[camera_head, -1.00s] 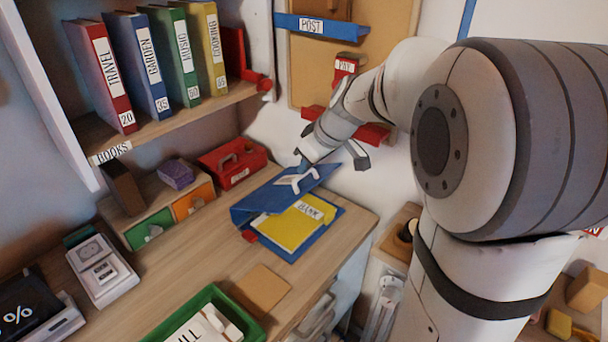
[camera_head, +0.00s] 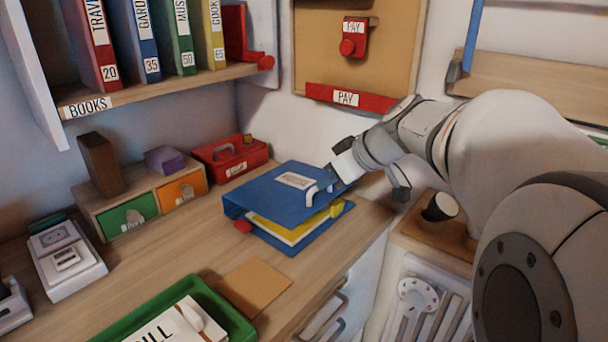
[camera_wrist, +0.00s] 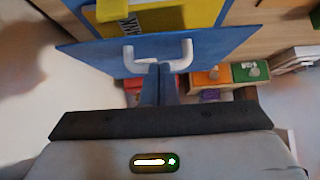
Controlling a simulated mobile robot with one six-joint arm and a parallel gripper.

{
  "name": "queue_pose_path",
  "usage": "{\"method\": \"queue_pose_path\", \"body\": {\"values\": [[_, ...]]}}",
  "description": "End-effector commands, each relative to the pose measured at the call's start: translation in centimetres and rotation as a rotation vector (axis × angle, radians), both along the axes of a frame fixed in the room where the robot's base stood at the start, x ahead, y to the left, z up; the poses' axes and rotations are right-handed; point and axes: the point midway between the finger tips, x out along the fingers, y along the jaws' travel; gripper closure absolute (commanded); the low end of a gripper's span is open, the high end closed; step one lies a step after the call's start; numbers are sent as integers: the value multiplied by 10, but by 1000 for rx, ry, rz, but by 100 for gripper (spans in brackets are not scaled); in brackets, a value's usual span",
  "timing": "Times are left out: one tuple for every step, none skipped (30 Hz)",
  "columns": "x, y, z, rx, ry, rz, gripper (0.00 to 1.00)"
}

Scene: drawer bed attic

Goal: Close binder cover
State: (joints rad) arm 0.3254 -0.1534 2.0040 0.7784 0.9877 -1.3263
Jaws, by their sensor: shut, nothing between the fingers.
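The blue binder (camera_head: 265,196) lies on the desk. Its cover slopes low over the yellow folder (camera_head: 297,232), leaving a wedge-shaped gap at the front and right. A white handle is fixed near the cover's free edge. My gripper (camera_head: 326,187) is shut and empty at that edge, beside the handle. In the wrist view the closed fingers (camera_wrist: 158,82) reach the blue cover (camera_wrist: 100,58) at the white handle (camera_wrist: 185,60), and the yellow folder (camera_wrist: 172,14) shows beyond it. Exact finger contact is hard to tell.
A red box (camera_head: 231,158) and a small drawer unit (camera_head: 122,193) stand behind and left of the binder. A brown card (camera_head: 252,287) and a green tray (camera_head: 222,315) lie in front. The desk's right edge is close to the binder.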

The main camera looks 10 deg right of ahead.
Motion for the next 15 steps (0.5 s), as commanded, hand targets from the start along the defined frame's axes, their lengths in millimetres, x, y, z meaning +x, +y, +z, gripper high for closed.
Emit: {"method": "queue_pose_path", "body": {"values": [[-1,-1,-7,-1,0,-1,100],[-1,-1,-8,-1,0,-1,100],[-2,-1,-10,-1,0,-1,100],[-2,-2,-11,-1,0,-1,100],[-2,-2,-12,-1,0,-1,100],[-3,-2,-13,-1,0,-1,100],[-3,-2,-14,-1,0,-1,100],[-3,-2,-14,-1,0,-1,100],[-3,-2,-15,-1,-1,0,100],[-3,-2,-15,-1,-1,0,100],[-3,-2,-16,-1,-1,0,100],[-3,-3,-16,-1,0,1,100],[-4,-2,-16,-1,0,1,100],[-4,-2,-16,-1,0,1,100],[-4,-3,-16,-1,0,1,100]]}}
